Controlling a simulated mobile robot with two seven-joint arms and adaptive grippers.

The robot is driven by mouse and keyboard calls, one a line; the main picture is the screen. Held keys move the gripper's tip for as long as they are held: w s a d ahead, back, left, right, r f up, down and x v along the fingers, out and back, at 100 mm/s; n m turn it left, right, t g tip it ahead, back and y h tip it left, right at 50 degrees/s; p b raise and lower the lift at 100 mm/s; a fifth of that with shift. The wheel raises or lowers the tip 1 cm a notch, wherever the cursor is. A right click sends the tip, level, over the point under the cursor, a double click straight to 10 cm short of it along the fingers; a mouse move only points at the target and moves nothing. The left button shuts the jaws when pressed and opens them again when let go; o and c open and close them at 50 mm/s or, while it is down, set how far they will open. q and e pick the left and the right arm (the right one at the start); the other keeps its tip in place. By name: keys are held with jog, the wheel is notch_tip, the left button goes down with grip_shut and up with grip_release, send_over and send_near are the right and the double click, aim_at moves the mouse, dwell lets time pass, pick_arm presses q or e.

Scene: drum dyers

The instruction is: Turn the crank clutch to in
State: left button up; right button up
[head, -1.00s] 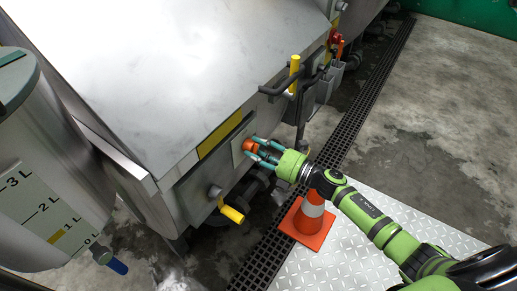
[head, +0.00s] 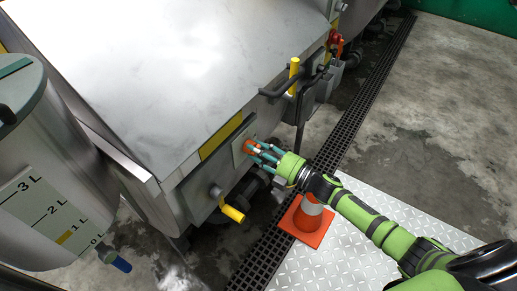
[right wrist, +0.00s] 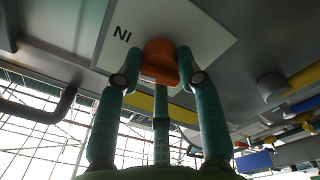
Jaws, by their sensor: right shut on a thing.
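The crank clutch is an orange knob (head: 249,147) on a pale plate (head: 237,152) on the machine's front wall. The right wrist view shows the knob (right wrist: 160,60) close up, with the label "IN", upside down in the picture, on the plate (right wrist: 204,36) to the knob's left. My right gripper (head: 257,148) has its teal fingers around the knob and is shut on it. In the right wrist view its fingertips (right wrist: 160,72) press the knob's sides. Part of the knob is hidden by the fingers. My left gripper is not in view.
A yellow handle (head: 232,213) sticks out below left of the plate. A dark crank with a yellow grip (head: 294,74) stands out at the right. An orange cone (head: 308,218) stands under my right arm. A measuring tank (head: 35,170) is at the left.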

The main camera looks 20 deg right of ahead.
jog(key=shift+m, duration=1.2)
jog(key=shift+a, duration=0.1)
jog(key=o, duration=1.2)
jog(key=shift+c, duration=0.2)
jog(key=v, duration=1.2)
jog(key=shift+s, duration=0.15)
jog(key=shift+a+f, duration=0.1)
